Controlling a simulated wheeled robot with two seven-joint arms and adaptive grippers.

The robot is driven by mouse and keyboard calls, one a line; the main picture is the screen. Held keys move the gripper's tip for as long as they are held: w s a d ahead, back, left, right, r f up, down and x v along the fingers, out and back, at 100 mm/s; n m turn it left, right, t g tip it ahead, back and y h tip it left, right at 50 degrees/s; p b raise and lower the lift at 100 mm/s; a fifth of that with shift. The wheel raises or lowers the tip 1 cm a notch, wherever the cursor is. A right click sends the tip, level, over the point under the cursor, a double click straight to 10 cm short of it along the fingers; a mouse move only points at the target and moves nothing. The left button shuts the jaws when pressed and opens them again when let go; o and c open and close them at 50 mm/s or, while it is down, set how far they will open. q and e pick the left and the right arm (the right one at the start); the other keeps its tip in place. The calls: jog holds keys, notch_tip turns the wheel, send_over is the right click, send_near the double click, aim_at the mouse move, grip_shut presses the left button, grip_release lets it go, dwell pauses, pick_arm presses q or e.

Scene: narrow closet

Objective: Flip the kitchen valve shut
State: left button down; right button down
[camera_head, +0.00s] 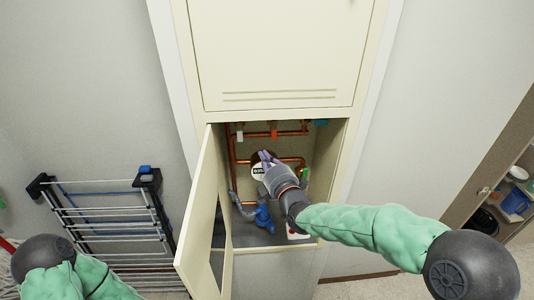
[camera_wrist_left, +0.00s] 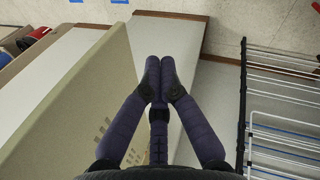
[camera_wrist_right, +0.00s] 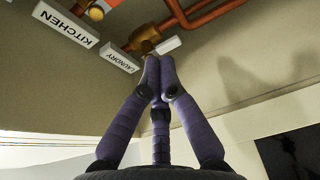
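In the right wrist view a white KITCHEN label (camera_wrist_right: 66,23) hangs at upper left, with a LAUNDRY label (camera_wrist_right: 119,57) beside it. An orange part (camera_wrist_right: 98,8), perhaps a valve handle, is cut off by the top edge near the KITCHEN label. In the head view coloured handles, one orange (camera_head: 275,133), sit along the top pipe; I cannot tell which is the kitchen valve. My right gripper (camera_head: 266,157) is inside the cabinet, below that pipe, its fingertips together and nothing visible between them. My left gripper (camera_wrist_left: 160,66) is shut and empty beside the cabinet door.
The cabinet door (camera_head: 205,225) stands open on the left. A drying rack (camera_head: 110,225) leans at left; a shelf unit (camera_head: 490,190) stands at right.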

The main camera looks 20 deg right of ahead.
jog(key=w+d+p, duration=0.2)
jog(key=w+d, duration=0.1)
jog(key=w, duration=0.4)
jog(key=shift+w, duration=0.35)
dwell(0.4)
